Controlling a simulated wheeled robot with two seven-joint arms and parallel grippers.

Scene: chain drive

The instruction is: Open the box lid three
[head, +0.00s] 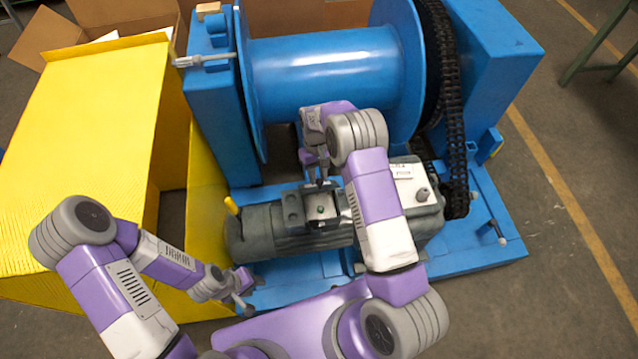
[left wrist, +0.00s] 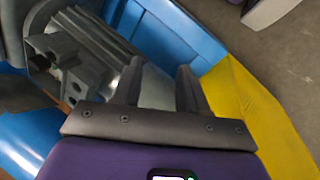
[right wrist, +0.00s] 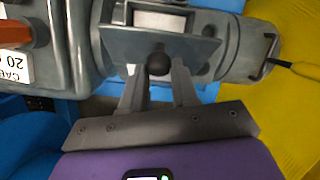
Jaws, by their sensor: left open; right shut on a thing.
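The grey motor (head: 275,232) lies on the blue base and carries a small box (head: 335,210) on top. In the right wrist view, a grey lid (right wrist: 195,50) with a dark round knob (right wrist: 158,63) stands beside the box's partly visible interior (right wrist: 160,18), so the lid seems at least partly open. My right gripper (head: 320,178) is shut on the knob; its fingers flank it in the right wrist view (right wrist: 158,75). My left gripper (head: 241,292) is open and empty, low beside the motor's left end. The left wrist view also shows the box (left wrist: 62,50).
A large blue drum (head: 325,70) stands behind the motor, with a black chain (head: 450,100) at its right. A big yellow box (head: 80,130) stands at the left. Open floor (head: 565,125) lies at the right.

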